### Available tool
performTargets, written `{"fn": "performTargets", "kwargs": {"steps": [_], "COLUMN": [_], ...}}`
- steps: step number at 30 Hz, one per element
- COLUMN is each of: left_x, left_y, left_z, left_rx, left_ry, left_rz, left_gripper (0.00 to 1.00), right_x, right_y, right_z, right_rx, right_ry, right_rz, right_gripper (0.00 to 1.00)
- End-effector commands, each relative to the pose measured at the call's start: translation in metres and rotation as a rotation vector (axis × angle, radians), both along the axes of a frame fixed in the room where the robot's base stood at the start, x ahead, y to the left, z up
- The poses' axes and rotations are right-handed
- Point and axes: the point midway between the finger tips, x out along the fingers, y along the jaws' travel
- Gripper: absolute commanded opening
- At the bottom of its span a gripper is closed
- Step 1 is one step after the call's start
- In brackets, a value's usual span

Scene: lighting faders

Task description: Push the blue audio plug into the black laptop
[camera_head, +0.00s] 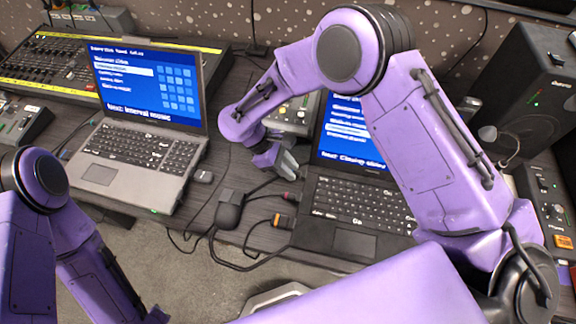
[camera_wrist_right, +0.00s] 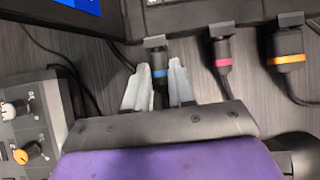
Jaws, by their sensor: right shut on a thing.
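The black laptop (camera_head: 355,243) stands open right of centre in the head view; its dark edge (camera_wrist_right: 185,18) runs along the top of the wrist view. My right gripper (camera_head: 284,163) is at the laptop's left side. In the wrist view the right gripper (camera_wrist_right: 160,80) is shut on the blue-ringed audio plug (camera_wrist_right: 157,72), one finger on each side. The plug's dark head points at the laptop edge; I cannot tell whether its tip touches. The gripper hides the blue plug in the head view. My left arm shows at lower left, its gripper out of view.
A pink-ringed plug (camera_wrist_right: 222,62) and an orange-ringed plug (camera_wrist_right: 287,60) lie beside the blue one, with cables. A black box (camera_head: 229,210) lies left of them. A grey laptop (camera_head: 135,165), a mixer (camera_wrist_right: 25,130) and a speaker (camera_head: 515,95) stand around.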

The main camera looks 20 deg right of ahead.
Motion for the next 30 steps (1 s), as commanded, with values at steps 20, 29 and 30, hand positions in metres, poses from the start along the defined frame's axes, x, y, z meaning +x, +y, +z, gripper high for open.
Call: {"fn": "performTargets", "kwargs": {"steps": [20, 29, 30], "left_x": [0.0, 0.0, 0.0], "left_y": [0.0, 0.0, 0.0], "left_z": [0.0094, 0.0092, 0.0092], "left_rx": [0.0, 0.0, 0.0], "left_ry": [0.0, 0.0, 0.0], "left_rz": [0.0, 0.0, 0.0], "left_gripper": [0.0, 0.0, 0.0], "right_x": [-0.0036, -0.0042, -0.0042], "right_y": [-0.0057, -0.0068, -0.0068], "right_z": [0.0001, -0.0002, -0.0002], "right_rx": [-0.002, -0.004, -0.004], "right_ry": [0.002, 0.004, 0.004], "right_rz": [0.001, 0.0, 0.0], "right_gripper": [0.0, 0.0, 0.0]}}
